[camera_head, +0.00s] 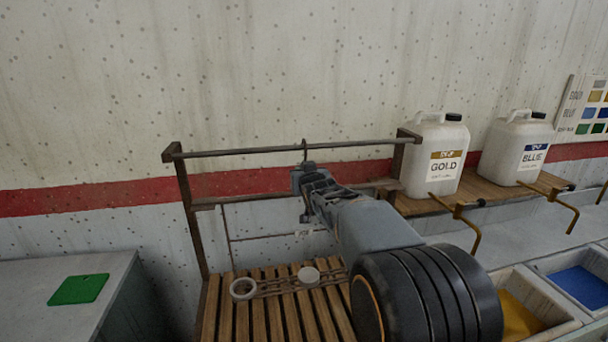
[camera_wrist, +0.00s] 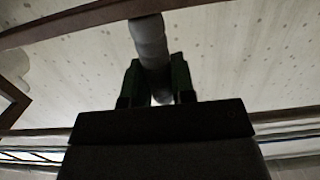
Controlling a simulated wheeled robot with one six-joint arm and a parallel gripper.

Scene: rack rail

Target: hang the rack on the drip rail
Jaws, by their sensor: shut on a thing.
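My gripper (camera_head: 306,178) is just below the rail, shut on the rack's grey stem (camera_wrist: 150,42). A dark hook (camera_head: 304,152) rises from the gripper and overlaps the rail, its tip slightly above it. I cannot tell whether it bears on the rail. Thin wires (camera_head: 275,236) below the gripper seem to be part of the rack; my arm hides much of that area.
A slatted wooden surface (camera_head: 210,312) lies below, with a white ring (camera_head: 243,288) and a pale disc (camera_head: 308,275) over it. GOLD (camera_head: 436,160) and BLUE (camera_head: 515,150) jugs stand on a shelf at right, above yellow and blue basins. A green pad (camera_head: 78,289) lies on the left counter.

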